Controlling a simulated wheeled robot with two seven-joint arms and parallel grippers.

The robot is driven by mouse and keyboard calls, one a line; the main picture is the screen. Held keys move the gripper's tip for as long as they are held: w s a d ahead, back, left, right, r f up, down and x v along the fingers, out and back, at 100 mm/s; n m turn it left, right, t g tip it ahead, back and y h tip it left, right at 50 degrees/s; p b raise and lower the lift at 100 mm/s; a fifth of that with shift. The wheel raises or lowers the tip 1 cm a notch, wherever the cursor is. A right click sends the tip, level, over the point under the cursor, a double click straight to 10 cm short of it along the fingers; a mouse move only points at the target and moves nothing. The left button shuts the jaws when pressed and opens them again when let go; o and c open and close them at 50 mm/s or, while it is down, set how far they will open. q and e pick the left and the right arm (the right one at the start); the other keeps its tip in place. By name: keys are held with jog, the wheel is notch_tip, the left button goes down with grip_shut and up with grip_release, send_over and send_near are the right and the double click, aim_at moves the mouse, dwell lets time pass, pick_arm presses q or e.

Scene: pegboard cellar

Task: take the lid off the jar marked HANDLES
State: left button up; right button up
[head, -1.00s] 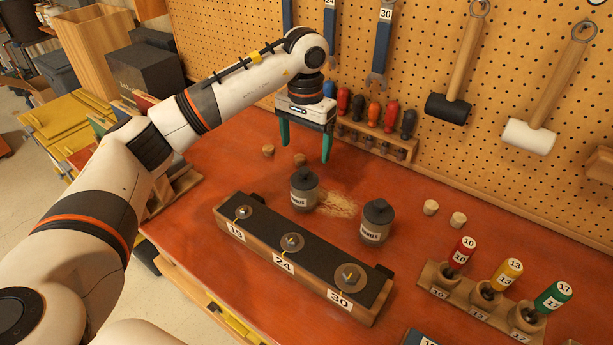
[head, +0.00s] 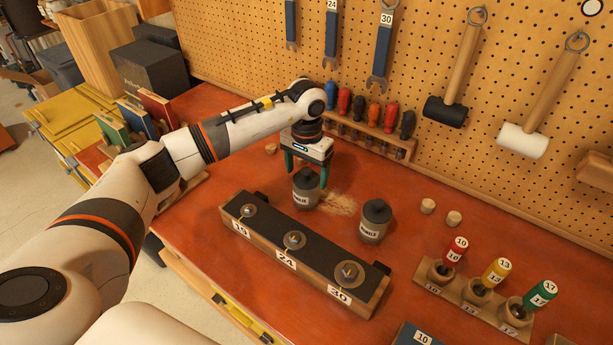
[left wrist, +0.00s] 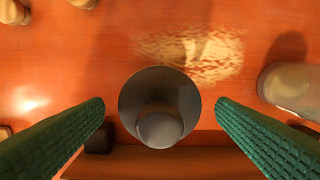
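Two grey jars with dark knobbed lids stand behind the bolt block: a left jar (head: 306,197) and a right jar (head: 373,231). Both lids, the left one (head: 305,179) and the right one (head: 376,208), are on. Each jar has a pale label, too small to read surely, so I cannot tell which says HANDLES. My left gripper (head: 307,176) points down over the left jar, its green fingers open and empty. In the left wrist view the left jar's lid (left wrist: 160,122) lies between the fingers, with a gap on both sides. My right gripper is not in view.
A wooden bolt block (head: 262,248) marked 19, 24 and 30 lies in front of the jars. Screwdrivers in a rack (head: 390,145) stand behind. Corks (head: 428,206) lie to the right, and numbered-handle tools in a holder (head: 470,296) stand front right. Shavings (head: 340,203) lie between the jars.

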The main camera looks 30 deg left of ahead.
pick_arm(q)
jog(key=c, duration=0.9)
jog(key=shift+r, duration=0.1)
